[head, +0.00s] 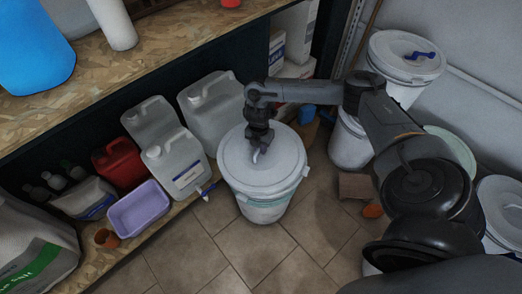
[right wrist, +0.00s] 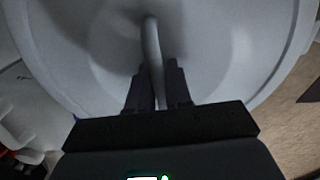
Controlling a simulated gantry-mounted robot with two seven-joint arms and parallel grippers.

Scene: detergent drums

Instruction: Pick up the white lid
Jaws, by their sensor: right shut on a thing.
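The white lid (head: 284,165) sits on top of a white drum (head: 264,207) on the tiled floor, in the middle of the head view. My right gripper (head: 259,148) comes down from above at the lid's centre and is shut on its raised handle (right wrist: 152,50). In the right wrist view the lid (right wrist: 222,60) fills most of the picture, with the handle running between the two dark fingers (right wrist: 158,88). In the head view the lid looks level and rests on the drum's rim. My left gripper is not in view.
Several canisters, a red jug (head: 119,163) and a purple tub (head: 139,208) stand on the low shelf at left. A drum with a blue-handled lid (head: 404,52) stands at back right. Another white drum (head: 350,140) stands just right of the lid. Floor tiles in front are clear.

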